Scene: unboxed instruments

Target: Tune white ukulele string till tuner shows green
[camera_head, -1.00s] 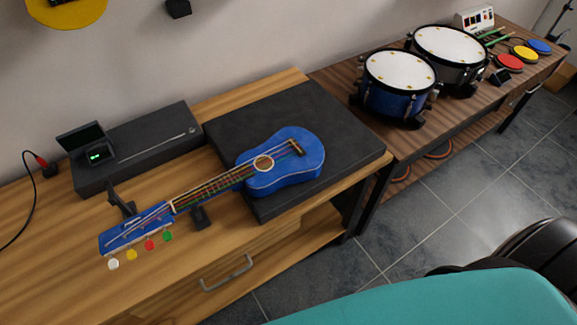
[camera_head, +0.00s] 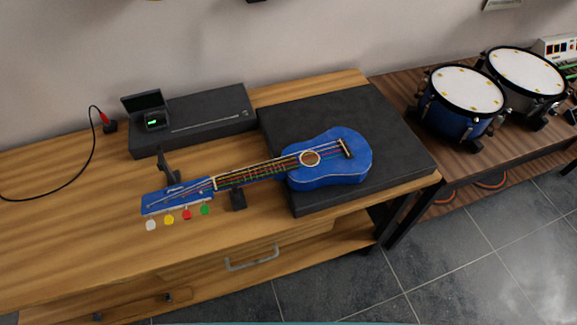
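A blue ukulele (camera_head: 330,168) lies with its body on a black block (camera_head: 290,115) and its neck on a small black stand (camera_head: 237,200), headstock to the left. Four coloured tuning pegs line the headstock's near edge: white peg (camera_head: 151,225) at the far left, then yellow peg (camera_head: 169,219), red peg (camera_head: 187,214) and green peg (camera_head: 204,210). A small black tuner (camera_head: 155,119) with its lid up shows a small green readout, too small to read, on a long dark case (camera_head: 205,119). Neither of my grippers is in view.
The wooden table (camera_head: 70,250) is clear to the left and in front of the headstock. A black cable (camera_head: 92,150) with a red plug lies at left. Drums (camera_head: 463,100) stand on a side table at right. A drawer handle (camera_head: 251,262) sticks out in front.

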